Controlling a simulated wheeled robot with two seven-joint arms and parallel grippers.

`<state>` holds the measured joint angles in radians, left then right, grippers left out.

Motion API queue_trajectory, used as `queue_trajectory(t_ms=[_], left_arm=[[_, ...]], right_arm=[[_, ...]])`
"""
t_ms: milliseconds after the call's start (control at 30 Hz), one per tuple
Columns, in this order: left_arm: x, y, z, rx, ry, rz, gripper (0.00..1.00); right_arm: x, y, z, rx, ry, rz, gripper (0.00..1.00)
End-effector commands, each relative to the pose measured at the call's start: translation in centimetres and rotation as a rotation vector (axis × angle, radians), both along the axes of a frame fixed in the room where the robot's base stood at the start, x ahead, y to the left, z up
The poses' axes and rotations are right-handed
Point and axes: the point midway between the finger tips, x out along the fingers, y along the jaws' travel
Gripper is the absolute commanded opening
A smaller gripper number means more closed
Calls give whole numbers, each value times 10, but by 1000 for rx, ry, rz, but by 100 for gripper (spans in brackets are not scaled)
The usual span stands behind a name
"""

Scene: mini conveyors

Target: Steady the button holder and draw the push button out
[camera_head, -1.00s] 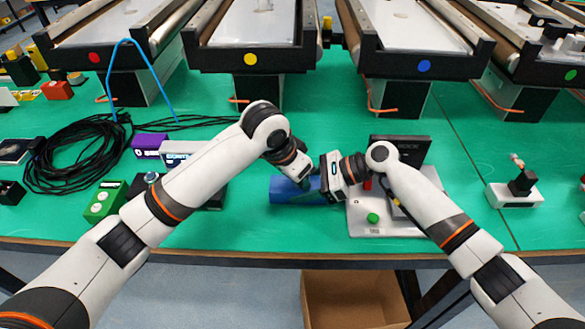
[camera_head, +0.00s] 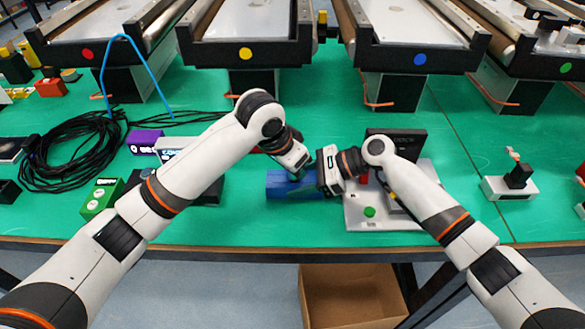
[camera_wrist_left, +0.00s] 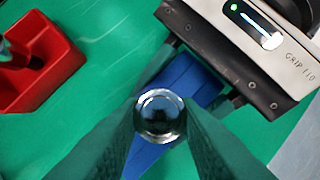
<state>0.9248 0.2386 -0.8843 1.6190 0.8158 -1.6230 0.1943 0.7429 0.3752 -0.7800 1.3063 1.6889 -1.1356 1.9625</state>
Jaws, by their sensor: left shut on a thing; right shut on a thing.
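The blue button holder (camera_head: 285,186) lies on the green table near the front edge; it also shows in the left wrist view (camera_wrist_left: 183,82). My right gripper (camera_wrist_left: 192,84) is shut across the holder from its right side. My left gripper (camera_head: 298,176) is above the holder. In the left wrist view its fingers are shut on the round, metal-rimmed push button (camera_wrist_left: 160,114), which shows in front of the blue holder. I cannot tell whether the button's lower end is clear of the holder. In the head view the button is hidden.
Right of the holder is a grey panel with a green button (camera_head: 370,212). A red open box (camera_wrist_left: 35,58) is close by in the left wrist view. A green box (camera_head: 102,198) and a black cable coil (camera_head: 72,150) are at left. Conveyors stand behind.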

Motion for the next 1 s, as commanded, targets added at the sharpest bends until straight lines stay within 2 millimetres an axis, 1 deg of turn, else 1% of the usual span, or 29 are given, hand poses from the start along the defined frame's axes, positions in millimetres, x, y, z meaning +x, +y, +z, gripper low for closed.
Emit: queue_trajectory(t_ms=[733, 1000], left_arm=[[0, 0, 38, 1, -1, -1, 7], [0, 0, 45, 0, 1, -1, 7]], right_arm=[[0, 0, 0, 1, 0, 0, 38], [0, 0, 0, 0, 0, 0, 38]])
